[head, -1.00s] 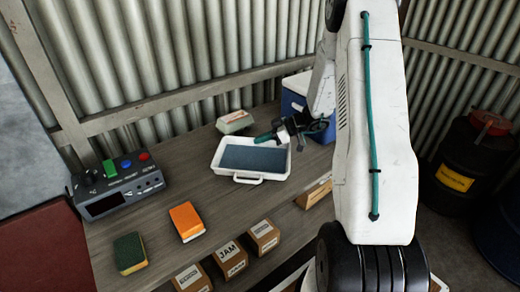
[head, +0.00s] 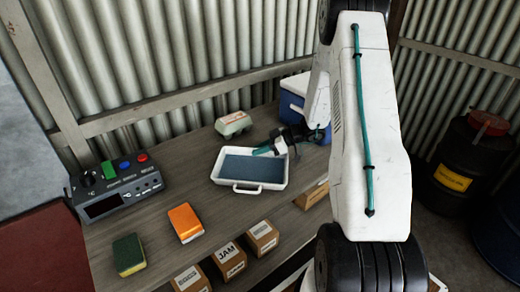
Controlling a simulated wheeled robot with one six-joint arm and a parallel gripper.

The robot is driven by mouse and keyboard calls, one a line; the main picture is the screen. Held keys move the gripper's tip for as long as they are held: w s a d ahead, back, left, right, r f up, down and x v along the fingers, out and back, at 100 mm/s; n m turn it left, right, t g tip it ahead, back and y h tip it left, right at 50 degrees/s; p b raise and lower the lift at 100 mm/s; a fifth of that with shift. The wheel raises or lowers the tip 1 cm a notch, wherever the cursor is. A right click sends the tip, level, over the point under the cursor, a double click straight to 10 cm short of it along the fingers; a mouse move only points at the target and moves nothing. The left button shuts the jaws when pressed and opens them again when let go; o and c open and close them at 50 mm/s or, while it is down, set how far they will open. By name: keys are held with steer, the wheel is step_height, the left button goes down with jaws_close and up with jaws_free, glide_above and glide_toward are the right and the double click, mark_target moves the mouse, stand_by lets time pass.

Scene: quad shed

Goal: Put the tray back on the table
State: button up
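The white tray (head: 223,181) with a blue-grey inside is on the grey wooden table (head: 151,212), near its right end. It looks level, with its handle loop toward the front. Whether its whole underside touches the boards is hard to tell. My gripper (head: 270,149) is at the tray's far right rim, reaching in from the right. It appears shut on that rim, with a teal finger showing over the tray's inside. The exact finger gap is small and partly hidden.
An egg carton (head: 233,123) stands just behind the tray, and a blue cooler (head: 294,103) behind my gripper. Several cardboard boxes (head: 229,259) sit below the table's front edge.

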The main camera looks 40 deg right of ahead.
steer(key=shift+r, duration=0.1)
steer(key=shift+s+d+r, duration=0.15)
steer(key=v, duration=1.1)
steer(key=shift+d+r, duration=0.1)
steer(key=s+a+r+m+g+h, duration=0.1)
steer(key=s+a+r+g, duration=0.3)
steer(key=a+r, duration=0.5)
steer(key=s+a+r+m+g+h, duration=0.1)
steer(key=s+a+r+g, duration=0.25)
steer(key=a+r, duration=0.55)
steer(key=s+a+r+m+h, duration=0.2)
steer(key=s+a+m+h, duration=0.1)
steer(key=s, duration=0.7)
steer(key=s+a+r+m+h, duration=0.2)
steer(key=s+a, duration=0.4)
steer(key=s, duration=0.4)
steer(key=shift+m+t+h, duration=0.45)
steer(key=shift+m+h, duration=0.35)
steer(key=shift+h, duration=0.4)
steer(key=shift+a, duration=0.25)
